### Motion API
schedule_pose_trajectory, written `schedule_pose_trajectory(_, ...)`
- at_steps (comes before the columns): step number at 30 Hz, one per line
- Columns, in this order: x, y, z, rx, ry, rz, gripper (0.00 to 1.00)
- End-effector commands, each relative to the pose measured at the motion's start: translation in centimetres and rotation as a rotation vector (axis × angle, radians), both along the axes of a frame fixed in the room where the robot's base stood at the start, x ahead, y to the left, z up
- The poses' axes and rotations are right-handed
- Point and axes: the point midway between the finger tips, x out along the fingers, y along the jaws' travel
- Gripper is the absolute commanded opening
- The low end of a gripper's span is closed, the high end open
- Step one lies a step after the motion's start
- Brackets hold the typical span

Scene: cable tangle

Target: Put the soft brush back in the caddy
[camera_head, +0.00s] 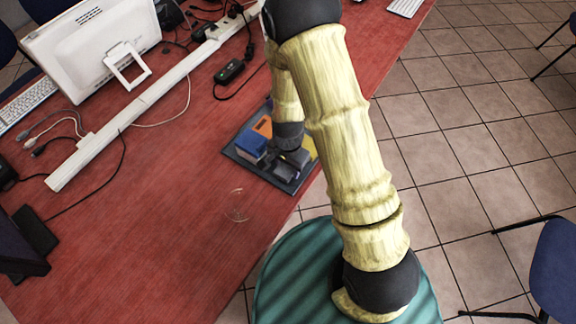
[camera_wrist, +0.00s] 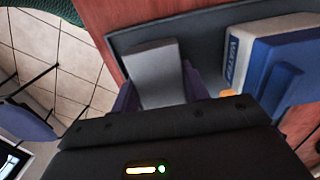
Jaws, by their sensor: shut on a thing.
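The caddy is a dark grey tray (camera_head: 240,156) near the table's right edge; its rim also shows in the wrist view (camera_wrist: 122,40). My gripper (camera_head: 286,163) is low over its front part. In the wrist view its purple fingers (camera_wrist: 160,95) are shut on a grey block (camera_wrist: 156,68), which looks like the soft brush, though no bristles show. The block's far end lies over the tray floor; I cannot tell whether it touches. A blue and white box (camera_head: 251,146) stands in the tray beside my gripper, also in the wrist view (camera_wrist: 262,55).
An orange thing (camera_head: 263,126) is in the caddy's back part. A clear round glass (camera_head: 237,206) stands on the red table in front. Cables, a black adapter (camera_head: 229,71) and a white cable channel (camera_head: 130,112) lie behind. The table's left middle is mostly clear.

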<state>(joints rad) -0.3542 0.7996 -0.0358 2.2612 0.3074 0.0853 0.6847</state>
Motion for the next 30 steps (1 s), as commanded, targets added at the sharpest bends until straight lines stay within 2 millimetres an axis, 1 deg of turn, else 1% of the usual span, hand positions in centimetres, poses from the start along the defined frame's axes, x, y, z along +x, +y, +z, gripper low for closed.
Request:
schedule_pose_trajectory(11,0.1,-0.1,-0.5,0.0,0.0,-0.003,0.24)
schedule_pose_trajectory(12,0.0,-0.1,-0.5,0.0,0.0,-0.003,0.47)
schedule_pose_trajectory(14,0.0,-0.1,-0.4,0.0,0.0,-0.003,0.59)
schedule_pose_trajectory(15,0.0,-0.1,-0.4,0.0,0.0,-0.002,0.67)
schedule_pose_trajectory(24,0.0,-0.1,-0.3,0.0,0.0,-0.002,0.67)
schedule_pose_trajectory(28,0.1,0.0,0.3,0.0,-0.003,-0.001,0.67)
schedule_pose_trajectory(30,0.1,0.0,0.9,0.0,-0.003,-0.001,0.67)
